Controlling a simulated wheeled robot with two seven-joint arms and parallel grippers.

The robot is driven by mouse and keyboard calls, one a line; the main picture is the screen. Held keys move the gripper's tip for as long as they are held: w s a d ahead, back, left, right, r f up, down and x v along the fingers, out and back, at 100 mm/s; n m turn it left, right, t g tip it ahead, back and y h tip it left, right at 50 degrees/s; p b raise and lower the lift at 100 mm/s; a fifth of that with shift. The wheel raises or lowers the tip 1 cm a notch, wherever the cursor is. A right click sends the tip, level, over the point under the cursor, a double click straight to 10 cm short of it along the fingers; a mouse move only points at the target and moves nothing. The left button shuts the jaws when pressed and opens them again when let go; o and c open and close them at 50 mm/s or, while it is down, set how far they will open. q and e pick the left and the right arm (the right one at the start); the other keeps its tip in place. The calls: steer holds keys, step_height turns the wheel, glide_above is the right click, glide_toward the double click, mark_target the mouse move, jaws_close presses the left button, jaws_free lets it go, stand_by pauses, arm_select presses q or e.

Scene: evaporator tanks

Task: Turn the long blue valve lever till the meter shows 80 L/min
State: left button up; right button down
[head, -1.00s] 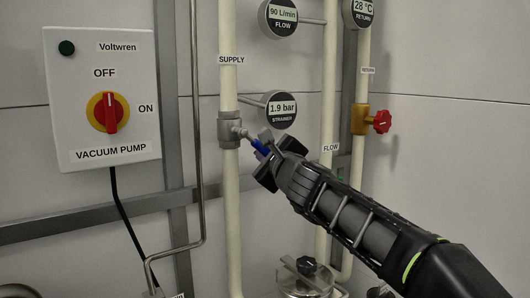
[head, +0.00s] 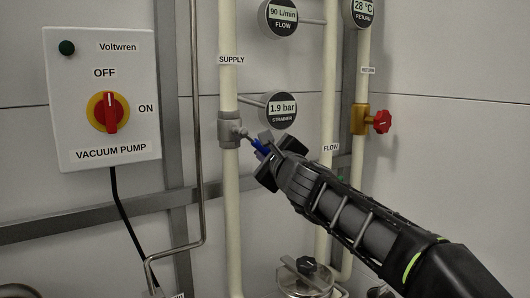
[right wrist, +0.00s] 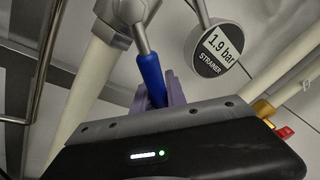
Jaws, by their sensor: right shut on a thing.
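The blue valve lever (head: 261,147) sticks out to the lower right from the grey valve (head: 229,130) on the supply pipe. My right gripper (head: 268,153) is shut on the blue lever. The lever's blue sleeve (right wrist: 150,78) runs between my fingers in the right wrist view, where the gripper (right wrist: 163,92) covers its outer end. The flow meter (head: 281,17) at the top reads 90 L/min. My left gripper is not in view.
The strainer gauge (head: 281,110) reads 1.9 bar, just above my right gripper. A red-handled valve (head: 381,121) stands on the return pipe to the right. The vacuum pump switch box (head: 101,97) hangs at the left.

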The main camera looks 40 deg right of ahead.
steer(key=shift+d+r+n, duration=0.2)
steer(key=shift+n, duration=0.1)
steer(key=c, duration=1.3)
jaws_free()
steer(key=shift+c, duration=0.2)
steer(key=p+v, duration=0.1)
steer(key=v, duration=0.6)
steer(key=shift+s+a, duration=0.15)
steer(key=shift+s, duration=0.2)
